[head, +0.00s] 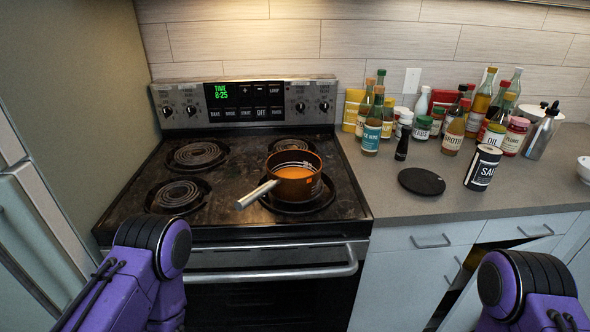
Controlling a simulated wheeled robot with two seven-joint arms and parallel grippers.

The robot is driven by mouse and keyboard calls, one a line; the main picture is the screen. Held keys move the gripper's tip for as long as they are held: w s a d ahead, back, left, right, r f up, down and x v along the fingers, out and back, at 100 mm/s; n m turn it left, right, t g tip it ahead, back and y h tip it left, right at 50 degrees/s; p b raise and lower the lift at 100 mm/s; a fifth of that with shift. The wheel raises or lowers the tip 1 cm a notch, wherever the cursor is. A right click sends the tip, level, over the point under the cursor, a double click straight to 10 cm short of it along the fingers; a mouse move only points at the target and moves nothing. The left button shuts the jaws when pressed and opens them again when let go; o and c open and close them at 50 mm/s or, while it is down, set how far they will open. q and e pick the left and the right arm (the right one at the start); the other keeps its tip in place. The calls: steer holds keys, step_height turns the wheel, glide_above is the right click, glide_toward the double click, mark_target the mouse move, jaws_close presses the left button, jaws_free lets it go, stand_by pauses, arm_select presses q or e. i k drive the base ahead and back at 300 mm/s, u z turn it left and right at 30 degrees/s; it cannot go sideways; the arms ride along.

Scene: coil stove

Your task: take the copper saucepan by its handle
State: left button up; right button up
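The copper saucepan (296,187) stands upright on the front right burner of the coil stove (238,225). Its inside looks orange. Its pale metal handle (258,194) points to the left and toward me, over the stove's front part. Both of my purple arms show at the bottom of the head view, one at the left and one at the right. Neither gripper is in view, and no gripper touches the saucepan.
The other burners, such as the front left one (178,195), are bare. Right of the stove, the counter (400,215) holds a black round disc (421,181), a salt canister (482,168) and several bottles and jars. A drawer (515,229) below seems partly open. The oven handle (270,271) juts out in front.

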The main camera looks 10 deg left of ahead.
mark_target(294, 175)
steer(key=k, duration=0.5)
steer(key=z, duration=1)
steer(key=i, duration=1)
steer(key=u, duration=2)
